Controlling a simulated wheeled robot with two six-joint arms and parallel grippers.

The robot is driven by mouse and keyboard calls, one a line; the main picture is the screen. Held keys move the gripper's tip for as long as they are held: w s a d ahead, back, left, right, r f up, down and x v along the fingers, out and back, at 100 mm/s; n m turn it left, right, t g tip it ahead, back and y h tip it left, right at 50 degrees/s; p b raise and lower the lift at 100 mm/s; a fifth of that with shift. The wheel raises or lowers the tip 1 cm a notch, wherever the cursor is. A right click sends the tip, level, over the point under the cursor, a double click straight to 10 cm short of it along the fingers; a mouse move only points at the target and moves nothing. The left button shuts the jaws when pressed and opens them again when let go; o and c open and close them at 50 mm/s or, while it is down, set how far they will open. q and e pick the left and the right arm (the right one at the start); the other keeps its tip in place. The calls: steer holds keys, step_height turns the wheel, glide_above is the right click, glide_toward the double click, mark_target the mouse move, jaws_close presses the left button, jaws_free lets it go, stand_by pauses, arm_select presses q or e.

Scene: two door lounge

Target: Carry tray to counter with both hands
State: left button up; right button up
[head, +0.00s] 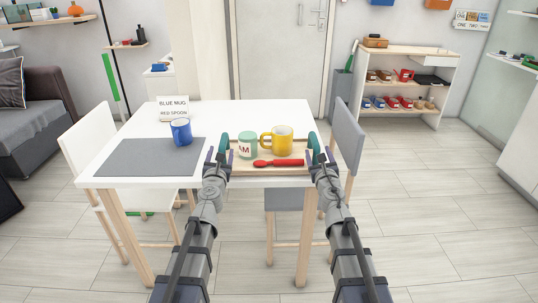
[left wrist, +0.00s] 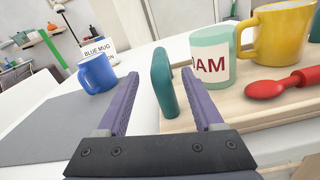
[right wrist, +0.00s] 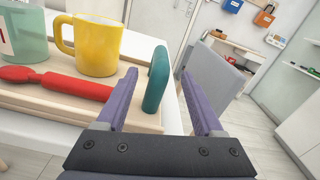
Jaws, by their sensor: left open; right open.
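The wooden tray (head: 240,169) with teal handles lies on the white table (head: 225,116) near its front right edge. Contact between fingers and handles cannot be told.
A blue mug (head: 181,132) stands on a grey mat (head: 150,158) at the table's left, before a sign (head: 174,109) reading blue mug, red spoon. Chairs stand at the left (head: 88,135) and right (head: 347,138). A shoe shelf (head: 408,52) is at the back right; the right floor is clear.

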mark_target(224, 141)
arm_select(q)
steer(key=shift+w, duration=0.1)
arm_select(e)
steer(key=shift+w, duration=0.1)
arm_select(q)
steer(key=w, duration=0.7)
steer(key=shift+w+a, duration=0.1)
steer(key=shift+w, duration=0.25)
arm_select(e)
steer(key=w, duration=0.7)
steer(key=shift+w+a, duration=0.1)
steer(key=shift+w, duration=0.25)
arm_select(q)
steer(key=shift+c, duration=0.3)
arm_select(e)
steer(key=shift+c, duration=0.3)
arm_select(q)
jaws_close()
arm_select(e)
jaws_close()
